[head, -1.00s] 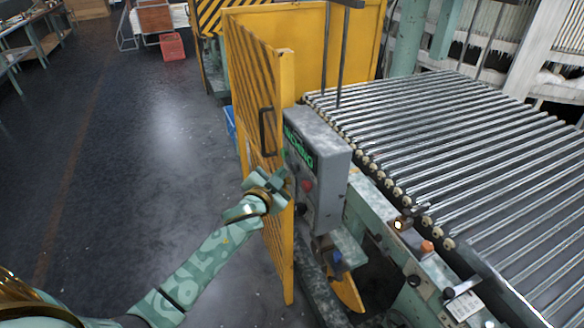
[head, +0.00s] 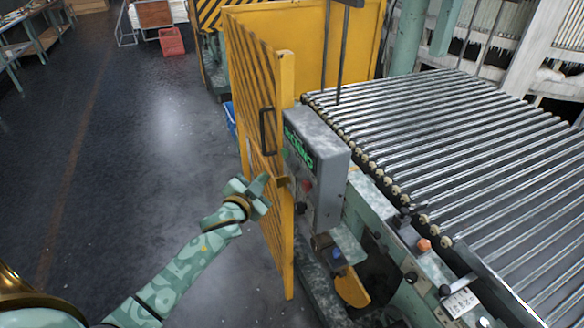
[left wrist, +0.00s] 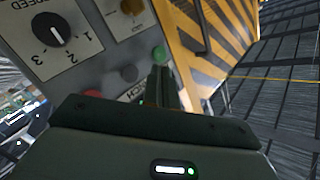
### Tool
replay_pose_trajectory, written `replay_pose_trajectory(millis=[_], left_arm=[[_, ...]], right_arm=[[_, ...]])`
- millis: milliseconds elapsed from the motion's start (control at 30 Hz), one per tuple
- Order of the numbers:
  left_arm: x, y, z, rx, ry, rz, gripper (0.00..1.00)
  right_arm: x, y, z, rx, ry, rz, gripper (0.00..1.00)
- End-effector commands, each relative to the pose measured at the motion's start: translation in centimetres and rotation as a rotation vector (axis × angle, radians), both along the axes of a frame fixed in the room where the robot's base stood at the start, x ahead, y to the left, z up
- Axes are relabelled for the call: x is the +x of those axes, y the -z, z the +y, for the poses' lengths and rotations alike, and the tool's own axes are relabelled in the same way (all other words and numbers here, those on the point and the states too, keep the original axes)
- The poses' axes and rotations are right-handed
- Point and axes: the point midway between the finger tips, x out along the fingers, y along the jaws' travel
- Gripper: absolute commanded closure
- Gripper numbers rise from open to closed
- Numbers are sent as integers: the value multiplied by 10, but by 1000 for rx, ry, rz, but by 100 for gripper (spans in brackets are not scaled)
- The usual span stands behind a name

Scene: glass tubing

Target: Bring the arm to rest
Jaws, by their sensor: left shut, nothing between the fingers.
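My left gripper (head: 262,186) is shut and empty in the head view, at the end of the patterned green arm from the lower left. It is just left of the grey control box (head: 318,160), in front of the yellow gate (head: 262,130). In the left wrist view, its closed fingers (left wrist: 160,85) point toward the box's face, with a black speed knob (left wrist: 52,30), a green button (left wrist: 158,54) and a dark button. I cannot tell the exact gap to the box. My right gripper is not in view.
A roller conveyor (head: 450,150) fills the right side, with buttons along its near frame. The yellow gate with its black handle (head: 266,131) stands upright beside the gripper. The dark floor (head: 150,130) at left is clear. A red crate (head: 172,42) sits far back.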

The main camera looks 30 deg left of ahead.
Motion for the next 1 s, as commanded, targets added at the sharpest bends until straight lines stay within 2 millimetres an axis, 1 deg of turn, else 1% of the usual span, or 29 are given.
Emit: replay_pose_trajectory(millis=[700,733,767,833,867,967,1000], left_arm=[[0,0,0,5,2,-1,100],[0,3,0,2,4,4,100],[0,9,1,-1,2,16,100],[-4,35,6,-9,-6,69,100],[-6,51,7,-17,-10,101,100],[-27,127,9,-56,-28,234,100],[-40,163,8,-72,-36,295,100]], right_arm=[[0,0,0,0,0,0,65],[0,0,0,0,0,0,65],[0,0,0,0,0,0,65],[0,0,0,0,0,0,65],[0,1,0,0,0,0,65],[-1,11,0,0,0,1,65],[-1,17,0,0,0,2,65]])
